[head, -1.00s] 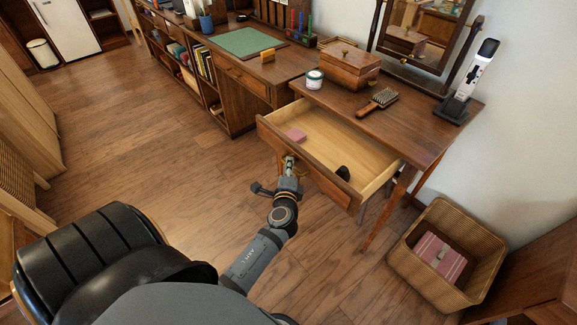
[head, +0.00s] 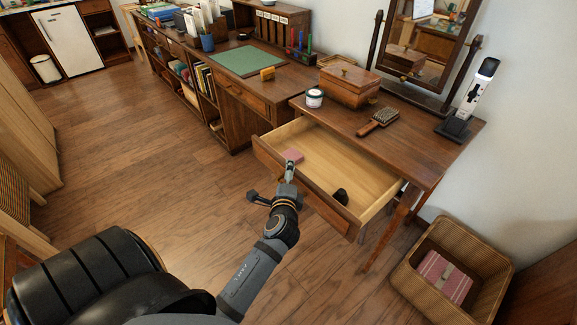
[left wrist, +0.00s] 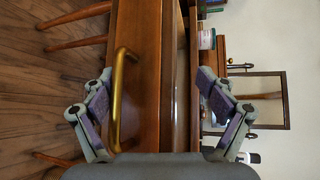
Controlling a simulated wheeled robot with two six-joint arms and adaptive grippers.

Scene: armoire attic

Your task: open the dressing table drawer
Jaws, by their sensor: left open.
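The dressing table (head: 425,140) stands at the right with its drawer (head: 335,165) pulled well out. My left gripper (head: 289,172) is at the drawer front, which hides the handle in the head view. In the left wrist view, the open fingers (left wrist: 155,78) stand on either side of the drawer front. The brass handle (left wrist: 118,95) lies between them, nearer the left finger, and is not gripped. My right gripper is not in view.
A wooden box (head: 349,85), jar (head: 314,98), hairbrush (head: 378,121) and mirror (head: 415,45) stand on the tabletop. A wicker basket (head: 490,245) sits on the floor at right. A desk (head: 245,105) adjoins at left. The floor (head: 150,165) left of the drawer is clear.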

